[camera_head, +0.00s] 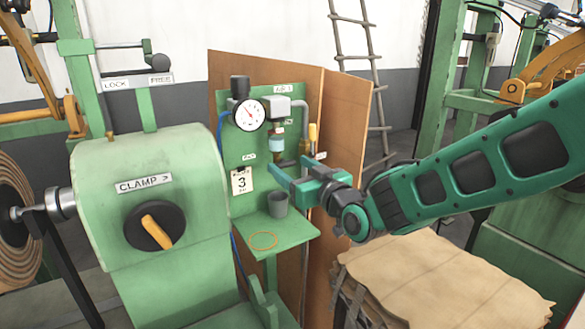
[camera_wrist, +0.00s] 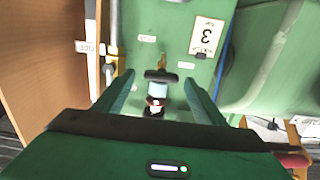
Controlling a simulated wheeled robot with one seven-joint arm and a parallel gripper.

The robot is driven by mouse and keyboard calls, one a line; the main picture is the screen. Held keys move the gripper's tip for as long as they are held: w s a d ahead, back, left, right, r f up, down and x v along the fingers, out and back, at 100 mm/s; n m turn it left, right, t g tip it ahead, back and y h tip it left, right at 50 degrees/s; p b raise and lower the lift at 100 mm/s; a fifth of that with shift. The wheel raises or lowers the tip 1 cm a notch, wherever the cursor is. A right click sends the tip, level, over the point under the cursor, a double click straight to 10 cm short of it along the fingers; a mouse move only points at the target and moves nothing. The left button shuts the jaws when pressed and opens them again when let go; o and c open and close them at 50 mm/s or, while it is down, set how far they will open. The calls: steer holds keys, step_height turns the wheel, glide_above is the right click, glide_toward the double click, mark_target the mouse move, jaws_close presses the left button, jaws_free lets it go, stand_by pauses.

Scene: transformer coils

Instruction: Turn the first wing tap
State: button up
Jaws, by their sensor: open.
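A dark wing tap (camera_head: 286,163) is on the green panel, below a small clear bowl (camera_head: 277,144) with a brass top. In the wrist view the tap's dark crossbar (camera_wrist: 161,76) lies across the picture, with a brass piece (camera_wrist: 161,62) beyond it. My gripper (camera_head: 286,167) is at the panel by the tap, its two green fingers apart. In the wrist view my gripper (camera_wrist: 159,80) has a finger on either side of the crossbar line. I cannot tell whether a finger touches the tap. The head view partly hides it behind the fingers.
A grey cup (camera_head: 278,204) stands on the green shelf (camera_head: 291,232) under the tap, beside an orange ring mark. A pressure gauge (camera_head: 250,114) and a "3" card (camera_head: 242,181) are to the left. A grey pipe (camera_head: 304,118) and brown board (camera_head: 343,150) are to the right.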

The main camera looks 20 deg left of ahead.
steer(key=shift+w+a, duration=0.35)
steer(key=shift+a, duration=0.05)
steer(key=c, duration=1.1)
steer(key=shift+o, duration=0.2)
